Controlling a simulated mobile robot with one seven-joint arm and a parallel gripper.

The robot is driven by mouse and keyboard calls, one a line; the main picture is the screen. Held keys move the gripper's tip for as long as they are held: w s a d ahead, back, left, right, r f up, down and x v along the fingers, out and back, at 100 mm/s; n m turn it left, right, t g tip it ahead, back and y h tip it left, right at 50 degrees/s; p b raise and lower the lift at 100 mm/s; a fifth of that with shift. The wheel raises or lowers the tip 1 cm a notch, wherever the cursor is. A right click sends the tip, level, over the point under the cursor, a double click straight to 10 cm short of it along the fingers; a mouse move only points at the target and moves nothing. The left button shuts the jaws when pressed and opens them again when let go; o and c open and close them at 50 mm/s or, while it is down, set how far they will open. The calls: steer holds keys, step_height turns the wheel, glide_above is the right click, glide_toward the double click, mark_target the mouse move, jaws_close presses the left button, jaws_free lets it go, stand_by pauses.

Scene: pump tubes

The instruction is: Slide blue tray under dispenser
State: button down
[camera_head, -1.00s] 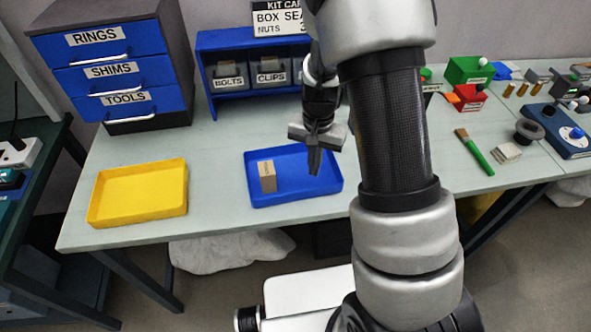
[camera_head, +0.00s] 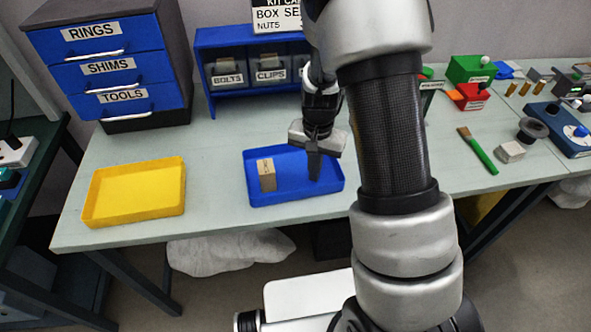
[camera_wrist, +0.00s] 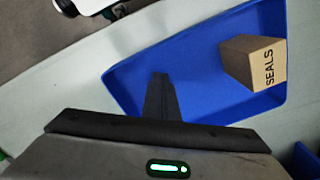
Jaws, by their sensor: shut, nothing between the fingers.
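The blue tray (camera_head: 290,192) lies on the pale table near its front edge, to the right of the yellow tray. A small cardboard box (camera_head: 267,176) stands inside it towards the left; the wrist view shows it marked SEALS (camera_wrist: 252,62). My gripper (camera_head: 314,177) points down at the right part of the blue tray, its fingers shut and empty. In the wrist view the fingertips (camera_wrist: 161,78) appear over the tray floor (camera_wrist: 205,75). I cannot tell whether they touch it. The dispenser is not clearly identifiable; my arm covers part of the table.
The yellow tray (camera_head: 135,192) lies to the left. A blue drawer unit (camera_head: 110,65) and a rack with BOLTS and CLIPS bins (camera_head: 245,70) stand behind. A brush (camera_head: 478,150) and a white block (camera_head: 510,152) lie to the right. Table between the trays is clear.

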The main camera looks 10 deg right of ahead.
steer(key=shift+f, duration=0.35)
steer(key=shift+r, duration=0.45)
steer(key=shift+d+b, duration=0.55)
steer(key=shift+d, duration=3.05)
steer(key=shift+d+b, duration=0.6)
steer(key=shift+d, duration=2.85)
